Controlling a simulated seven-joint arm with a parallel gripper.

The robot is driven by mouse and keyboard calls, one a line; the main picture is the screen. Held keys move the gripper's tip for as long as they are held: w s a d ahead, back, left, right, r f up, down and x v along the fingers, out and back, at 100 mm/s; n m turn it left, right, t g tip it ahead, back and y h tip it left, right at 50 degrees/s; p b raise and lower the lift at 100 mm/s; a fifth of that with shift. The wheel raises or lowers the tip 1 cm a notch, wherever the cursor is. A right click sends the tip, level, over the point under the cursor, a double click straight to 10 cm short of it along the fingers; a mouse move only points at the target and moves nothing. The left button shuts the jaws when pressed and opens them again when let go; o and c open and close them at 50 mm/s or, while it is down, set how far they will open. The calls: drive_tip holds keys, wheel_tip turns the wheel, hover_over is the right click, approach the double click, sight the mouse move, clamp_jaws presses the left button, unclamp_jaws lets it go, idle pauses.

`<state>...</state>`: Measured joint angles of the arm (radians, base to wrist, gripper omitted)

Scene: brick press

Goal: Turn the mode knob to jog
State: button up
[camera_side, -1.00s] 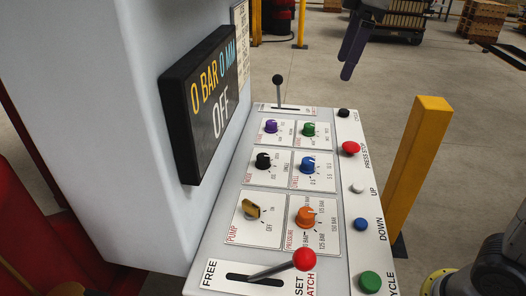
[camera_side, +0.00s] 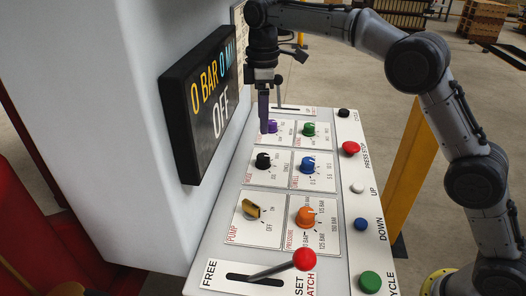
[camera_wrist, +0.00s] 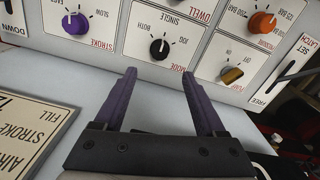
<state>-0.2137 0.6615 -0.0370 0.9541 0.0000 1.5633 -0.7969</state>
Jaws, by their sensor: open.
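The mode knob is black with a white pointer mark; in the wrist view (camera_wrist: 159,48) it sits on a white plate printed JOG, BOTH, SINGLE and MODE. I cannot tell for certain which label its mark points at. In the side view the black knob (camera_side: 263,160) is in the left column, middle row. My gripper (camera_wrist: 159,73) is open and empty, its two purple fingers spread, with the knob beyond the gap between the tips. In the side view my gripper (camera_side: 264,130) points down over the panel's far left, by the purple stroke knob (camera_side: 272,126), which it partly hides.
Neighbouring knobs are blue (camera_side: 307,166), green (camera_side: 308,130), yellow (camera_side: 250,209) and orange (camera_side: 305,217). A red-balled lever (camera_side: 304,260) stands at the front. A display (camera_side: 212,105) reading OFF overhangs the left. Buttons line the right edge, including a red one (camera_side: 351,148).

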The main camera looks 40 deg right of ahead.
sight(263, 156)
wheel_tip(263, 156, down, 11)
drive_tip(key=shift+r, duration=0.15)
idle(0.4)
clamp_jaws()
